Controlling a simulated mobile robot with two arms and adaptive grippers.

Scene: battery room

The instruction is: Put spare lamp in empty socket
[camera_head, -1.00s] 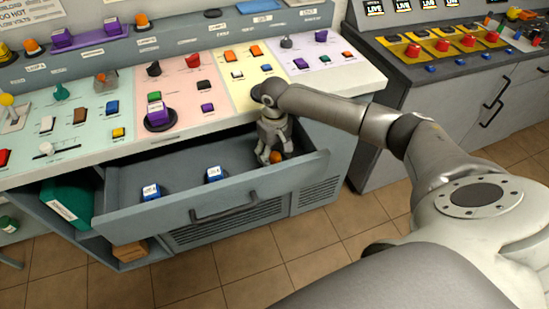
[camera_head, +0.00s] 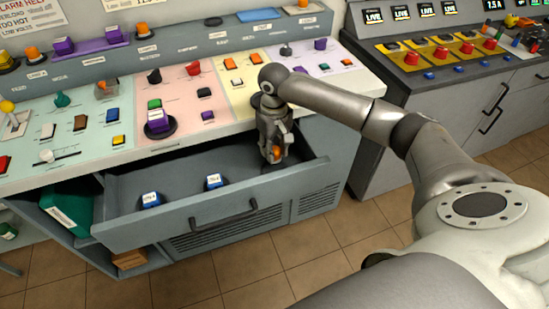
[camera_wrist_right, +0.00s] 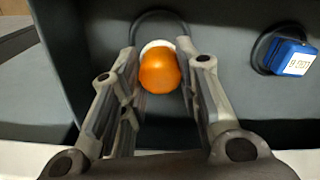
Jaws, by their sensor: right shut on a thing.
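The orange lamp (camera_head: 277,151) is at the right end of the open drawer. In the right wrist view the lamp (camera_wrist_right: 160,70) shows its round orange top between the fingers, with a pale rim behind it. My right gripper (camera_head: 274,153) points down into the drawer and is shut on the lamp. Whether the lamp is clear of the drawer floor is hard to tell. A dark, low round seat (camera_head: 213,22) with no cap on it, likely the empty socket, is on the console's raised back ledge. My left gripper is not in view.
The open drawer (camera_head: 225,212) also holds two blue labelled blocks (camera_head: 150,200) (camera_head: 213,181). The sloped console top (camera_head: 130,150) above it carries several switches and buttons. Lit lamps (camera_head: 142,28) and purple blocks (camera_head: 113,35) stand along the back ledge. A second console (camera_head: 440,75) is at right.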

